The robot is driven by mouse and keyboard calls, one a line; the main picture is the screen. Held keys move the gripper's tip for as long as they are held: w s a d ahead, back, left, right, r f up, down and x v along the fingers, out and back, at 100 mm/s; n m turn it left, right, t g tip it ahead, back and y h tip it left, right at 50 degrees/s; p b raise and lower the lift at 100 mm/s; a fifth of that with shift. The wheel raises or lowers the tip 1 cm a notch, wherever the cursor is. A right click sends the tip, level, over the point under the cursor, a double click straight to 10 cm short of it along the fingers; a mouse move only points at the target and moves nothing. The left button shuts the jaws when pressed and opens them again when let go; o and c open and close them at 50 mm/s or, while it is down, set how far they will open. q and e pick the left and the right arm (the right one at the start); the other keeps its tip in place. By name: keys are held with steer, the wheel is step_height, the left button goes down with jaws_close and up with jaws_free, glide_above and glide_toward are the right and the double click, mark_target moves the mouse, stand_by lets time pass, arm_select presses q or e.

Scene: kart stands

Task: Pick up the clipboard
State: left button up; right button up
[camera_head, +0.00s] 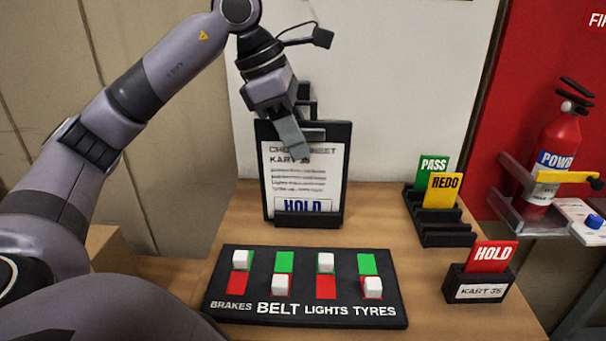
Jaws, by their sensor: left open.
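The clipboard (303,203) is black with a white check sheet for the kart and a blue "HOLD" word near its bottom. It stands upright in a small black holder (308,219) at the back of the wooden table. My left gripper (294,138) is open at the clipboard's top edge, its finger in front of the upper part of the sheet. The finger covers part of the sheet's heading and the clip. I cannot tell whether it touches the board. My right gripper is not in view.
A black switch panel (218,287) with white sliders lies in front on the table (420,271). At the right stand a stepped rack (447,239) with green PASS and yellow REDO cards, and a red HOLD card (491,256) in a block. A fire extinguisher (560,140) is further right.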

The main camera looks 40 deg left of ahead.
mark_target(298, 101)
arm_select(q)
steer(key=shift+f, duration=0.1)
steer(key=shift+c, duration=0.4)
jaws_close()
step_height(298, 101, up, 8)
steer(key=shift+w+d+r+p, duration=0.1)
steer(key=shift+r+p, duration=0.05)
steer(key=shift+p, duration=0.75)
step_height(298, 101, up, 12)
steer(key=p, duration=0.6)
